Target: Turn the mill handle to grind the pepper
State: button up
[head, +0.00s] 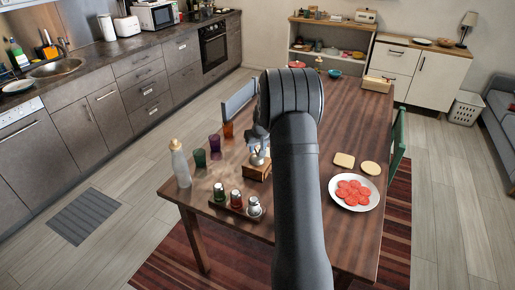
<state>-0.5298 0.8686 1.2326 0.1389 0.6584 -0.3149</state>
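The pepper mill (257,172) stands on the wooden table, with a square wooden base and a metal dome on top. My arm comes in from the bottom of the head view and bends down over the mill. My gripper (258,152) is at the mill's top, just left of my dark arm link. The mill's handle is hidden or too small to make out. I cannot tell whether the fingers touch it, or whether they are open or shut.
A shaker tray (236,207) stands in front of the mill. A white bottle (181,165), a green cup (199,158) and a purple cup (214,144) are left of it. A plate of red slices (373,205) and bread slices (344,160) lie to the right.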

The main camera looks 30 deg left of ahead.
jog(key=shift+w+f, duration=0.1)
jog(key=shift+f, duration=0.2)
grip_shut()
jog(key=shift+a, duration=0.1)
jog(key=m+h, duration=0.1)
jog(key=m, duration=0.2)
jog(key=shift+a+m+t, duration=0.1)
jog(key=shift+m+t, duration=0.2)
jog(key=shift+m+h, duration=0.9)
jog(key=shift+m, duration=1.1)
